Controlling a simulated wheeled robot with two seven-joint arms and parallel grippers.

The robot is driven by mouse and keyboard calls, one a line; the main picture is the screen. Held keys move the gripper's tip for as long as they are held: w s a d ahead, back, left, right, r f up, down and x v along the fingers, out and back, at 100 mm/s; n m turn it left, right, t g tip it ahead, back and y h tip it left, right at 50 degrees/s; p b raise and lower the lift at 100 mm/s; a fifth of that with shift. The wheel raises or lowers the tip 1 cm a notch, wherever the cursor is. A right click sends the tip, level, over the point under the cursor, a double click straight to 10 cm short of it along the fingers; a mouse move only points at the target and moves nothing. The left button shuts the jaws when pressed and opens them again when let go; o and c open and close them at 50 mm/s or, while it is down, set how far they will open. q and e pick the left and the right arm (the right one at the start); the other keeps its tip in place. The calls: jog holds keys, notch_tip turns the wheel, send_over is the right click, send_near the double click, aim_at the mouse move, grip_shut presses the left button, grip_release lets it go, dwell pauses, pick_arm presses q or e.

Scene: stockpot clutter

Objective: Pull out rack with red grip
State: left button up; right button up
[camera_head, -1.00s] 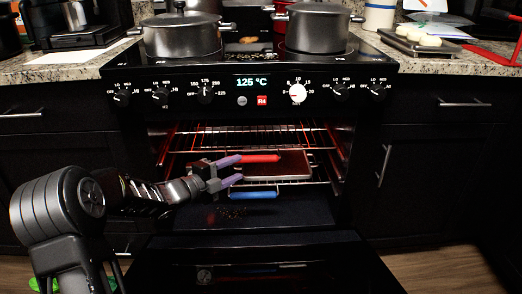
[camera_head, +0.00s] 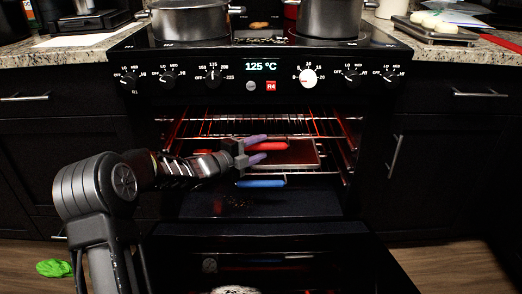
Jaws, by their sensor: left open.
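The oven door is folded down and the oven is open. The red grip (camera_head: 269,146) is on the front of a wire rack inside, and a shallow tray (camera_head: 303,153) sits on that level. My left gripper (camera_head: 264,148) has purple fingers, one above and one below the red grip. It is open, with the grip seen between the fingers; contact cannot be told. Part of the grip is hidden behind the fingers. A blue grip (camera_head: 261,183) shows lower down, below my gripper. My right gripper is not in view.
An empty wire rack (camera_head: 300,125) lies above, with glowing red elements at the oven's sides. The open oven door (camera_head: 270,262) spreads out below. Pots (camera_head: 190,22) stand on the cooktop. A green item (camera_head: 54,268) lies on the floor at left.

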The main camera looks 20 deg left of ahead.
pick_arm(q)
jog(key=shift+w+d, duration=0.2)
jog(key=shift+w, duration=0.35)
jog(key=shift+c, duration=0.2)
grip_shut()
jog(key=shift+f, duration=0.1)
dwell(0.8)
